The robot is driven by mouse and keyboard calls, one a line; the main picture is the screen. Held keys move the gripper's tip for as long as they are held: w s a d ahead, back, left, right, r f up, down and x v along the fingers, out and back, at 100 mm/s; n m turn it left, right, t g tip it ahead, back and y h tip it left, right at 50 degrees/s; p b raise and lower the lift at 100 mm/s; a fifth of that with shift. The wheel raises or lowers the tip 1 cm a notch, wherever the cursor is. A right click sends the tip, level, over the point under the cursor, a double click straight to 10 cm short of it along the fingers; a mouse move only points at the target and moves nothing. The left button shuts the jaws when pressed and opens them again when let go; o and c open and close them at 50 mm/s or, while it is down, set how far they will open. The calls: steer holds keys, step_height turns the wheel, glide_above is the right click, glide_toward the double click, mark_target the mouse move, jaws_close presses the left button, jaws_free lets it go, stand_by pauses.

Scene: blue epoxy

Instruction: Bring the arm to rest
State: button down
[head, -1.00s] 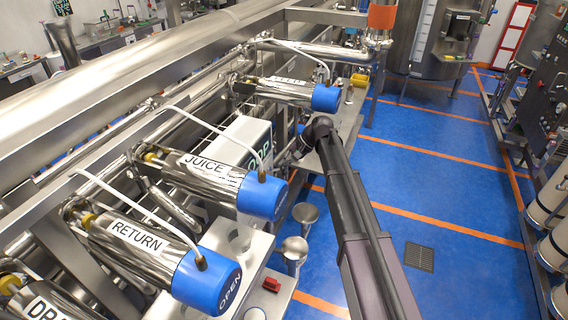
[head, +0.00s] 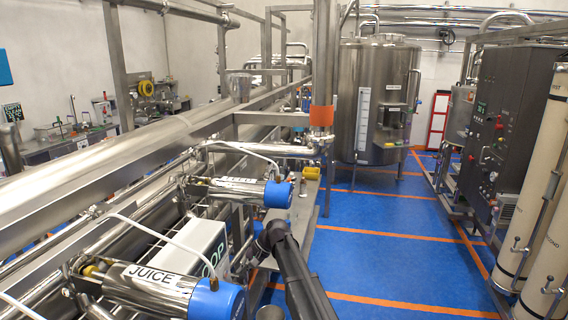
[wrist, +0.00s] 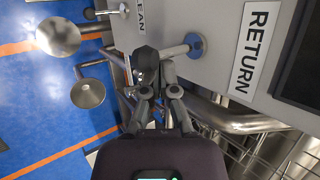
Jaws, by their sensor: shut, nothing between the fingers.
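My gripper (wrist: 156,74) shows in the wrist view, its dark fingers together and holding nothing. It is in front of a grey panel with a RETURN label (wrist: 256,46). A short metal stem with a blue collar (wrist: 196,45) sticks out of the panel close to the fingertips; I cannot tell whether they touch. In the head view my dark arm reaches up from the bottom, beside the valve cylinders. The gripper itself cannot be made out there.
Steel cylinders with blue end caps (head: 279,194) line the left, one labelled JUICE (head: 150,279). Round metal cups (wrist: 88,93) stand near my gripper in the wrist view. A steel tank (head: 378,100) stands at the back. The blue floor (head: 375,255) to the right is open.

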steer(key=s+d+f+t+h, duration=0.1)
steer(key=s+d+h, duration=0.3)
steer(key=s+d, duration=0.7)
steer(key=s+d+f+n+t+h, duration=0.1)
steer(key=s+d+f+h, duration=0.3)
steer(key=s+d, duration=0.8)
steer(key=d, duration=0.8)
steer(key=shift+s, duration=0.3)
steer(key=c, duration=1.4)
jaws_free()
steer(key=shift+d, duration=0.1)
steer(key=c, duration=0.6)
jaws_free()
